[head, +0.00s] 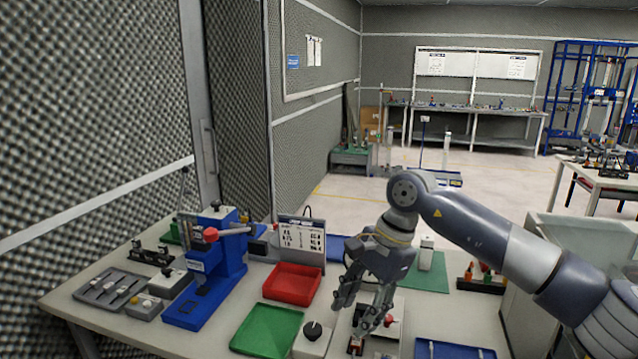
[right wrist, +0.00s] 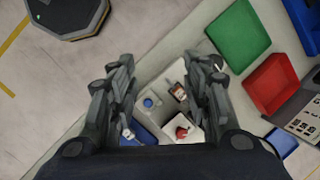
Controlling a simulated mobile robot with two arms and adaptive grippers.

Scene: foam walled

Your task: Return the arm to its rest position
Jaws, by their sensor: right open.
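My right arm (head: 475,225) reaches in from the right over the workbench. Its gripper (head: 363,308) points down above a pale control box with a red knob (head: 391,321). In the right wrist view the gripper (right wrist: 160,92) is open, with its two fingers wide apart and nothing held between them. Beyond the fingers, that view shows the pale box with a blue button (right wrist: 148,103), a brown-and-white part (right wrist: 180,92) and the red knob (right wrist: 183,132). In the head view the fingers hide part of the box. My left gripper is not in view.
On the workbench (head: 85,297) are a red tray (head: 292,284), a green tray (head: 267,330), a blue tray (head: 450,349), a blue press (head: 205,285) and a black-knobbed box (head: 312,338). A grey bin (head: 580,235) stands at right. The foam wall borders the left.

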